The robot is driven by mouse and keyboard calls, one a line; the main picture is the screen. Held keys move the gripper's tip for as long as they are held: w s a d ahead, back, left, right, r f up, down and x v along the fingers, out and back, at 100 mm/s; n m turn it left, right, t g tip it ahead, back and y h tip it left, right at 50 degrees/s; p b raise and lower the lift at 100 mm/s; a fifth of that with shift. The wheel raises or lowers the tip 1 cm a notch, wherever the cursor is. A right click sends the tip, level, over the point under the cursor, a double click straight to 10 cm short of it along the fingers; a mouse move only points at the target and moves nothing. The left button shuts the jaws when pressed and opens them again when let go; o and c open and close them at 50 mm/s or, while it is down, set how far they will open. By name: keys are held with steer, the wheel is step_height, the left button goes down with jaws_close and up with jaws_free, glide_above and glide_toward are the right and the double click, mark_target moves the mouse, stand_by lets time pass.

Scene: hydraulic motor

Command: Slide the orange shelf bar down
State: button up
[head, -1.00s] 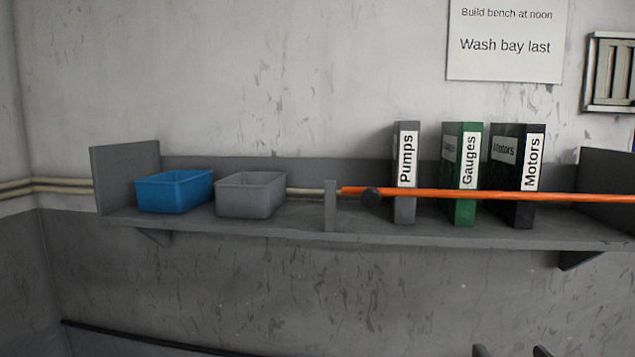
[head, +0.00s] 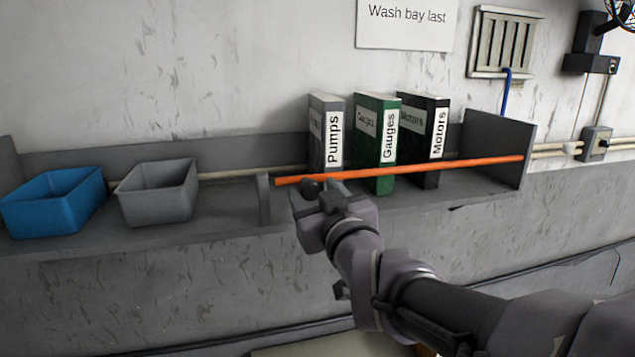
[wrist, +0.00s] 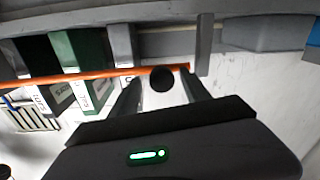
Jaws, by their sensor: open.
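The orange shelf bar (head: 460,165) runs across the front of the three binders, from a short grey post (head: 264,199) to the right end panel. It also shows in the upside-down wrist view (wrist: 50,75). A dark round knob (head: 311,186) sits by the bar's left end. My gripper (head: 322,198) is at the knob, just below the bar. In the wrist view the knob (wrist: 162,78) appears between the two open fingers (wrist: 162,92). I cannot tell whether either finger touches it.
Pumps (head: 326,135), Gauges (head: 376,143) and Motors (head: 424,138) binders stand behind the bar on the grey shelf (head: 225,222). A blue bin (head: 52,203) and a grey bin (head: 158,193) stand left of the post. The space below the shelf front is open.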

steer(key=shift+w+a, duration=0.1)
steer(key=shift+w, duration=0.4)
steer(key=shift+w+a+f, duration=0.1)
steer(key=shift+w+a, duration=0.25)
steer(key=shift+a, duration=0.05)
steer(key=shift+s+d, duration=0.1)
steer(key=shift+d, duration=0.05)
steer(key=c, duration=0.3)
jaws_close()
stand_by(0.3)
